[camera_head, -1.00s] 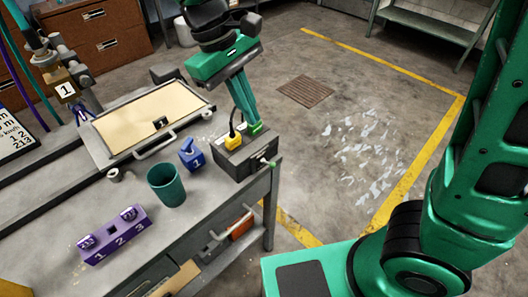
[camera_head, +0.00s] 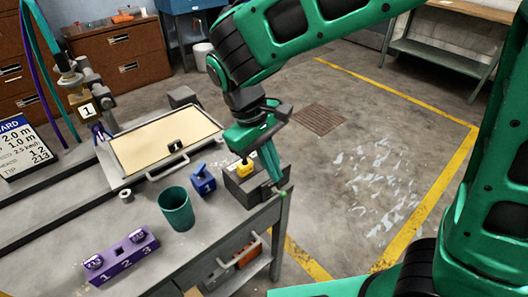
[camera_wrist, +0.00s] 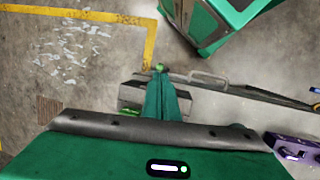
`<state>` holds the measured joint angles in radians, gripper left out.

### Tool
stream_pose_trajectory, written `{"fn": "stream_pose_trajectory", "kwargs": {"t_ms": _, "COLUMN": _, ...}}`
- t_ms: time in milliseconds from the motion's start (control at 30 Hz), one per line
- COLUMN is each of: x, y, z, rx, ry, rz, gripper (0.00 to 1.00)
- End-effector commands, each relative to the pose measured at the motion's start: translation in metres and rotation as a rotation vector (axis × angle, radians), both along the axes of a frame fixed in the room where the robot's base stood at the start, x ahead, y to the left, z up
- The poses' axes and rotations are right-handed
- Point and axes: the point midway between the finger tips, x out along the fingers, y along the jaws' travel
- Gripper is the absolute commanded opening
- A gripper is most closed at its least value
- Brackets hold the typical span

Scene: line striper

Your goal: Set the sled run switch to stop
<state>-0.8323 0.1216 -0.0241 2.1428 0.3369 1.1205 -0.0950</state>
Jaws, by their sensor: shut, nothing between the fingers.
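A dark grey box (camera_head: 240,188) sits at the right end of the bench, with a yellow piece on a dark stem (camera_head: 244,168) on top. A small light-green knob (camera_head: 284,192) sticks out at its right side; it also shows in the wrist view (camera_wrist: 158,67). I take this as the run switch; no stop mark is readable. My gripper (camera_head: 277,180) is shut and empty, pointing down over the box's right part, its tips close to the knob. In the wrist view the shut fingers (camera_wrist: 160,75) cover the middle of the box. I cannot tell whether they touch it.
On the bench stand a blue block marked 1 (camera_head: 202,180), a teal cup (camera_head: 177,210), a purple numbered holder (camera_head: 122,257) and a sand-coloured tray (camera_head: 165,140). Floor right of the bench is clear.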

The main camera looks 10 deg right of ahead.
Motion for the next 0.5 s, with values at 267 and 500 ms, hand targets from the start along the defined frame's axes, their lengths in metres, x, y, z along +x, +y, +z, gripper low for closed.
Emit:
{"fn": "stream_pose_trajectory", "kwargs": {"t_ms": 267, "x": -0.004, "y": -0.012, "z": -0.038, "rx": -0.002, "ry": 0.002, "rz": -0.002, "gripper": 0.00}}
{"fn": "stream_pose_trajectory", "kwargs": {"t_ms": 500, "x": -0.004, "y": -0.015, "z": -0.048, "rx": 0.000, "ry": 0.000, "rz": -0.001, "gripper": 0.00}}
